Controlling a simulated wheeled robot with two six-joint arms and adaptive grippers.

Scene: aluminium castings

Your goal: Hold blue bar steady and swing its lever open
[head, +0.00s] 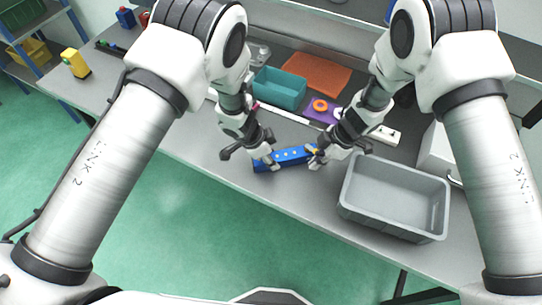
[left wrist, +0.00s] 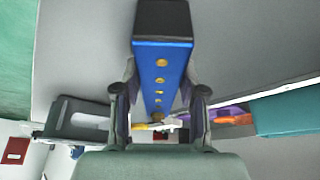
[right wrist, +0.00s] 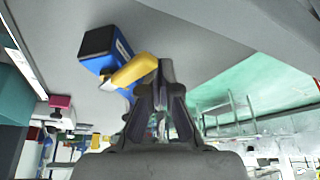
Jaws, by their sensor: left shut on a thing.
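The blue bar (head: 290,155) is held level above the grey table near its front edge. My left gripper (head: 267,158) is shut on its left part. In the left wrist view the bar (left wrist: 160,65) runs between the two fingers (left wrist: 160,90), with a row of gold studs and a black end cap. The yellow lever (right wrist: 134,70) sits at the bar's other end and sticks out at an angle. My right gripper (right wrist: 166,72) has its fingertips together beside the lever's tip; whether they touch it I cannot tell. In the head view it is at the bar's right end (head: 316,155).
A grey bin (head: 395,190) stands just right of the bar on the table. Behind are a teal bin (head: 279,89), an orange mat (head: 316,74) and a purple block with an orange ring (head: 320,105). A yellow object (head: 75,63) stands at the far left. The table front left is clear.

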